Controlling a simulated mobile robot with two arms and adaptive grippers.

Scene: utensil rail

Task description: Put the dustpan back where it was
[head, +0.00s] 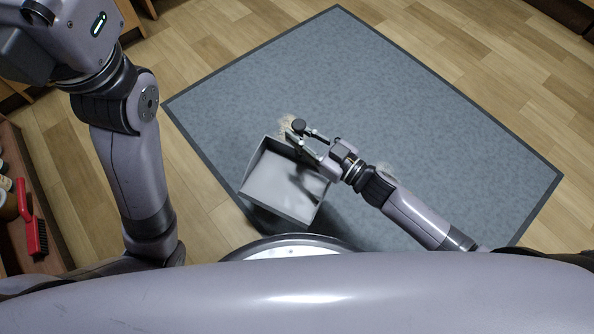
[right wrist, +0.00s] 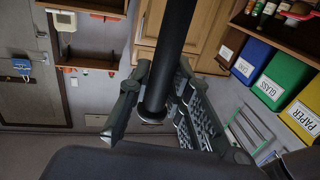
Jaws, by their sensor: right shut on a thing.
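The dustpan (head: 285,186) is grey with a dark rim. In the head view it hangs above the lower left part of the mat, its open tray facing up toward me. My right gripper (head: 312,143) is shut on its dark handle, whose round end shows beside the fingers. In the right wrist view the black handle (right wrist: 176,45) passes between the two fingers of my right gripper (right wrist: 160,98); the tray is out of that view. My left arm stands at the left of the head view, and its gripper is outside the picture.
A blue-grey mat (head: 400,100) lies on the wood floor, with pale debris (head: 287,124) near the dustpan. A red brush (head: 35,230) is on a shelf at the left. The right wrist view shows blue, green (right wrist: 283,82) and yellow bins, a wooden cabinet, and wall-hung items.

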